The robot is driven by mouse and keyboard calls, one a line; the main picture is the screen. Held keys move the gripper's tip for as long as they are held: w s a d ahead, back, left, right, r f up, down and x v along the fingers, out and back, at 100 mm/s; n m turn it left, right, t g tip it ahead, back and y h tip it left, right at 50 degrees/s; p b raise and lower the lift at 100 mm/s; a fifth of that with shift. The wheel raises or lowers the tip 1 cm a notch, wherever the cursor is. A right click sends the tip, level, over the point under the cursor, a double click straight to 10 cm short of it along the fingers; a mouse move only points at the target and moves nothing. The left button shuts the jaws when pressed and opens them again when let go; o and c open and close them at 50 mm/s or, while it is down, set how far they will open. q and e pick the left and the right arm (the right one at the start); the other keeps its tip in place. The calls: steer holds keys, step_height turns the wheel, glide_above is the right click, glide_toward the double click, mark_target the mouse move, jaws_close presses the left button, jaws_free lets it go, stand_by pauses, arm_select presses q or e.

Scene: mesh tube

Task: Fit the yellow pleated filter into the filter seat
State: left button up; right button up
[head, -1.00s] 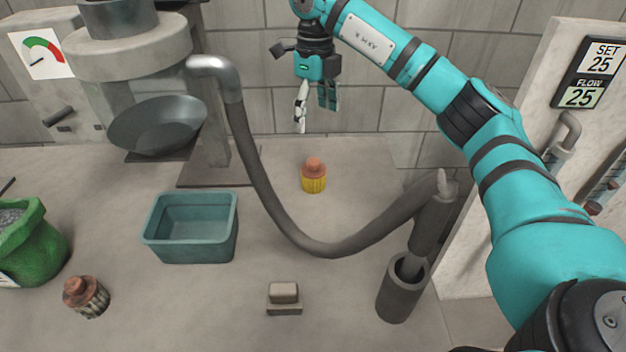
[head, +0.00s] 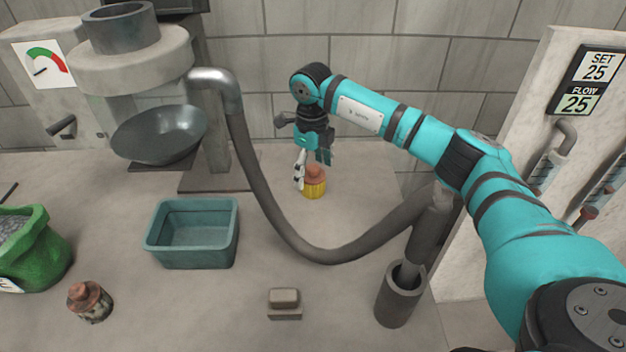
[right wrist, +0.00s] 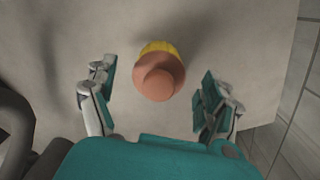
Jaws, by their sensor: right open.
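The yellow pleated filter (head: 315,188) stands upright on the counter near the back wall, with an orange-brown knobbed cap on top. It also shows in the right wrist view (right wrist: 159,74), seen from above, between the fingers. My right gripper (head: 313,168) is open above and around the filter's cap; in the right wrist view (right wrist: 155,95) both fingers stand apart from it on either side. I cannot tell for sure which part is the filter seat; a grey bowl-shaped part (head: 160,135) hangs on the machine at the left. My left gripper is not in view.
A grey hose (head: 285,232) curves across the counter from the machine's metal elbow to a dark tube holder (head: 398,298) at the right. A teal bin (head: 192,255), a dirty brown filter (head: 89,302), a small block (head: 284,303) and a green sack (head: 32,250) stand on the counter.

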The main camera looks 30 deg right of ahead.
steer(key=c, duration=1.3)
steer(key=shift+r, duration=0.1)
